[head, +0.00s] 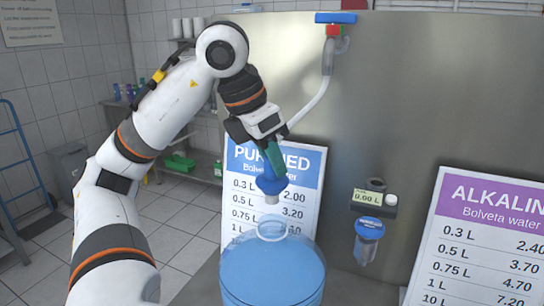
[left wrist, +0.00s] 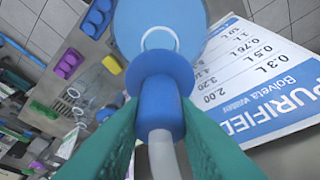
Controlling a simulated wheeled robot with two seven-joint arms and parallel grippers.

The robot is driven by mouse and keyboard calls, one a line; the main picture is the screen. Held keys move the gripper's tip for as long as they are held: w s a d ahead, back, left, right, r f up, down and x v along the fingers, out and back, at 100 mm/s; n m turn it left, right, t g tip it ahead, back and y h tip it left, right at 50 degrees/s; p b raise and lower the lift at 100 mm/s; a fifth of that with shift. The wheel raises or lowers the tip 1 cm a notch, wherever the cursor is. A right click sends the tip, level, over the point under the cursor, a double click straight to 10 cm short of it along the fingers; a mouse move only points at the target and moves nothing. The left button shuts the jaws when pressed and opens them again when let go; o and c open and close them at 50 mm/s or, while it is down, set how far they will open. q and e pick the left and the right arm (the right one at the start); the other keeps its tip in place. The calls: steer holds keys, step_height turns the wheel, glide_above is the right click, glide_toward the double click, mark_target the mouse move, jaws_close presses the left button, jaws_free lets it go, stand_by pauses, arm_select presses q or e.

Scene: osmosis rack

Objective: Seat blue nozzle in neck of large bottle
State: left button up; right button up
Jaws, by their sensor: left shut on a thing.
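The large bottle (head: 272,270) is blue and translucent and stands upright at the bottom middle of the head view. Its open neck (head: 271,229) faces up; the neck ring (left wrist: 159,40) also shows in the left wrist view. My left gripper (head: 272,168) is shut on the blue nozzle (head: 271,184), with its green fingers on either side of it. The nozzle's pale tip (head: 271,199) points down, above the neck and apart from it. In the left wrist view the nozzle (left wrist: 160,102) has a wide blue flange and a pale hose. My right gripper is not in view.
A white hose (head: 312,104) runs from the nozzle up to a red and blue valve (head: 334,29) on the metal panel. A purified price board (head: 296,190) stands close behind the bottle. A filter unit (head: 369,238) and an alkaline board (head: 480,240) are to the right.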

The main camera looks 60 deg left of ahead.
mark_target(272, 201)
arm_select(q)
steer(key=shift+f+b, duration=1.9)
steer(key=shift+f, duration=0.35)
steer(key=shift+f, duration=0.3)
steer(key=shift+f+b, duration=0.1)
steer(key=shift+b, duration=0.25)
steer(key=shift+f+b, duration=0.95)
steer(key=shift+f, duration=0.05)
steer(key=shift+f, duration=0.1)
steer(key=shift+f+b, duration=0.35)
steer(key=shift+b, duration=0.05)
steer(key=o, duration=1.1)
